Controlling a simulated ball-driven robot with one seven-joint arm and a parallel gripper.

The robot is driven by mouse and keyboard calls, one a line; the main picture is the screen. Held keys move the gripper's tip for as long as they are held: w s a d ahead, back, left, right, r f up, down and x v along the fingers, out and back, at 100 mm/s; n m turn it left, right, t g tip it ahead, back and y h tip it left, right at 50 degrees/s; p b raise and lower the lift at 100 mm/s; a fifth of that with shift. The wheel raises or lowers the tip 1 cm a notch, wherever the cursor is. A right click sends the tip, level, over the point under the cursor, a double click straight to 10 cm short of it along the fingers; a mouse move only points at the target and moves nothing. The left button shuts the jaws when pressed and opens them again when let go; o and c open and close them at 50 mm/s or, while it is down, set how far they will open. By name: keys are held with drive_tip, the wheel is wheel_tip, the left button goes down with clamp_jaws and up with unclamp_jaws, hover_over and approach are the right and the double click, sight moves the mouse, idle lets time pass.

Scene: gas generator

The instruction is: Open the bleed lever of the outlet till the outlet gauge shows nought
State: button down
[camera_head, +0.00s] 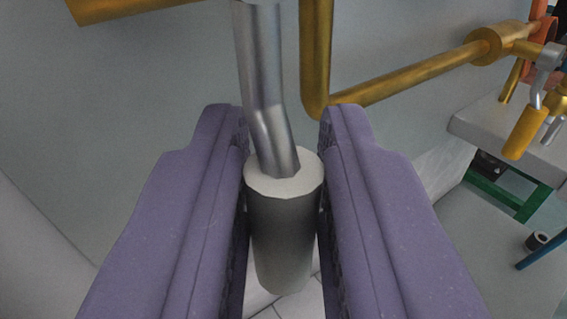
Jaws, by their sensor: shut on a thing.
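A lever with a bent silver metal arm (262,90) comes down from the top of the picture and ends in a grey cylindrical grip (284,230). My gripper (284,135) has two purple jaws, one on each side of the grip, and is shut on it. The lever's upper end and pivot are out of view. No gauge is in view, so I cannot tell its reading. I cannot tell from this view whether this lever is the outlet's bleed lever.
Brass pipes (410,88) run along the grey wall panel (150,110) behind the lever. At the right are another lever with an orange-yellow grip (525,132), a pale ledge (480,128), a green frame (495,190) and a blue rod (545,250).

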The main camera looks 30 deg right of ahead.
drive_tip(key=a+r+m+g+y+b, duration=0.1)
drive_tip(key=a+r+m+g+y, duration=0.2)
drive_tip(key=m+y, duration=0.6)
drive_tip(key=shift+a+r+m+y+b, duration=0.4)
drive_tip(key=shift+a+r+m, duration=0.5)
drive_tip(key=shift+r, duration=0.25)
idle(0.4)
drive_tip(key=c, duration=1.1)
unclamp_jaws()
